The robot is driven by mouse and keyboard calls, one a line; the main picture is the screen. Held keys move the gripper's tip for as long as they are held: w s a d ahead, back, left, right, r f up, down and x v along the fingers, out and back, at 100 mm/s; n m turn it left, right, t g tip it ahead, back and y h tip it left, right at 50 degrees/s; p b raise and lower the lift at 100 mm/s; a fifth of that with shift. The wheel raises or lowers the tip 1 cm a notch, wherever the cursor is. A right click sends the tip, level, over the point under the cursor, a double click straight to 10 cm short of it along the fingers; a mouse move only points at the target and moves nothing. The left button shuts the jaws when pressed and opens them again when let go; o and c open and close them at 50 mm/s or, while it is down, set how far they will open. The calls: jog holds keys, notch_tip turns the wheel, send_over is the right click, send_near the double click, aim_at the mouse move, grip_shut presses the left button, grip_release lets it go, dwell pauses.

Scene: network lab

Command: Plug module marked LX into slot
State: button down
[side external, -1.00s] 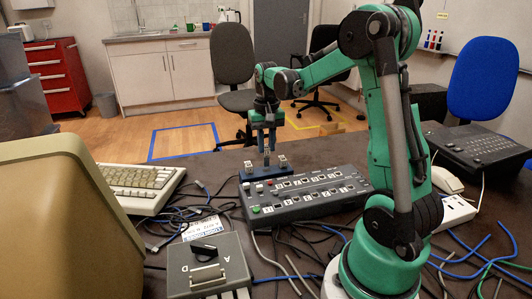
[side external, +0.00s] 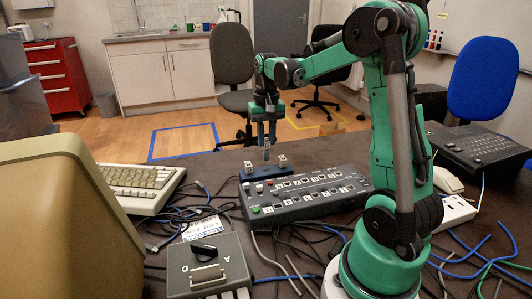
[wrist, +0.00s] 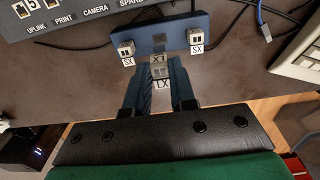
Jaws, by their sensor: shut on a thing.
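My gripper (side external: 266,143) is shut on the small module marked LX (wrist: 162,84), which also shows between the fingertips in the wrist view (wrist: 160,68). In the side view it hangs just above the blue holder (side external: 258,174). The holder also shows in the wrist view (wrist: 165,42). Two modules marked SX stand on it, one at the left (wrist: 127,52) and one at the right (wrist: 197,38). The grey panel with rows of slots (side external: 310,208) lies right beside the holder. I cannot tell which slot is the target.
Loose cables (side external: 205,205) lie around the panel. A grey switch box (side external: 230,262) stands in front, with a beige monitor (side external: 60,220) and a keyboard (side external: 150,180) at the left. A white power strip (side external: 455,212) lies at the right.

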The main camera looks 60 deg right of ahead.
send_near(278, 191)
notch_tip(278, 191, up, 2)
jog(key=w, duration=0.3)
jog(key=s+a, duration=0.4)
jog(key=s, duration=0.1)
jog(key=shift+s+a+f, duration=0.1)
jog(key=shift+f, duration=1.05)
jog(key=shift+a+f, duration=0.1)
jog(key=shift+f, duration=1)
jog(key=c, duration=1.4)
grip_release()
grip_shut()
jog(key=shift+f, duration=1.75)
